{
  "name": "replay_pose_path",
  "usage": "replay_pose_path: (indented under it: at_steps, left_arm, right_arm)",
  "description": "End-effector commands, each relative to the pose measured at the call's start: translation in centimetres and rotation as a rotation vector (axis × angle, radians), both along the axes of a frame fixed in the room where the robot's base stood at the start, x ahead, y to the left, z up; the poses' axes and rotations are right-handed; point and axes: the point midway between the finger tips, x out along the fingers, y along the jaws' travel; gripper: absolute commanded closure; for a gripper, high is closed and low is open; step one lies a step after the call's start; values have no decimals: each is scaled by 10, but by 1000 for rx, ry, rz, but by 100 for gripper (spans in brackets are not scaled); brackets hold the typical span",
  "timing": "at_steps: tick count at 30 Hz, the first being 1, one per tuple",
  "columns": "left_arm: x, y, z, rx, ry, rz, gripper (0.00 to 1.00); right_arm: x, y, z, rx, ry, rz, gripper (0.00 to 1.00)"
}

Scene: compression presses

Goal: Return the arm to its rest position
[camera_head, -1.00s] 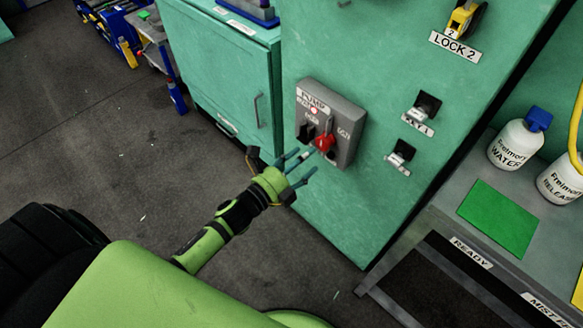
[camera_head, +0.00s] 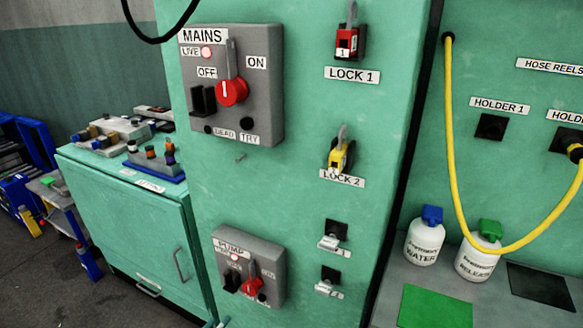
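Small teal tips, which look like fingertips of my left gripper (camera_head: 217,323), show at the bottom edge of the head view, below the pump box (camera_head: 272,257). The rest of that hand and arm is out of frame, so its opening is hidden. The tips appear apart from the pump box. The pump box has a red knob (camera_head: 251,286) with its handle pointing up. My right gripper is not in view.
A green cabinet carries the mains box (camera_head: 266,105), a red lock (camera_head: 347,43), a yellow lock (camera_head: 340,157) and two tags. A yellow hose (camera_head: 457,170) hangs at right above two white bottles (camera_head: 424,240). A low cabinet (camera_head: 135,225) stands left; floor shows lower left.

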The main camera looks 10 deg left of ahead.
Motion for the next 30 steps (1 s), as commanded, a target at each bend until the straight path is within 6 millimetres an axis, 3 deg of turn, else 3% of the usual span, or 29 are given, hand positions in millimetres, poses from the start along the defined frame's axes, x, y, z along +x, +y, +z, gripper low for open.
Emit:
replay_pose_path:
  at_steps: [4, 8, 12, 16, 21, 24, 27, 30]
  left_arm:
    - [-11, 15, -60, -166, 220, 98, 38]
    - [-46, 31, -147, -412, 521, 278, 38]
    - [-111, 39, -231, -668, 820, 527, 38]
    - [-191, 38, -292, -868, 1054, 802, 38]
    - [-293, 30, -335, -1050, 1256, 1158, 38]
    - [-337, 26, -345, -1104, 1316, 1316, 38]
    - [-362, 22, -349, -1134, 1344, 1410, 38]
    - [-372, 21, -351, -1142, 1353, 1450, 38]
  right_arm:
    - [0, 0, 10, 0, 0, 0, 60]
    - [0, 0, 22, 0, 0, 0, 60]
    - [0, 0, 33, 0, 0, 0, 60]
    - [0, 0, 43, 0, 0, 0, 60]
    - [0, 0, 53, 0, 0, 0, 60]
    - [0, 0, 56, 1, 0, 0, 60]
    - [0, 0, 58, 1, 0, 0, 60]
    - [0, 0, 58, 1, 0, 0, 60]
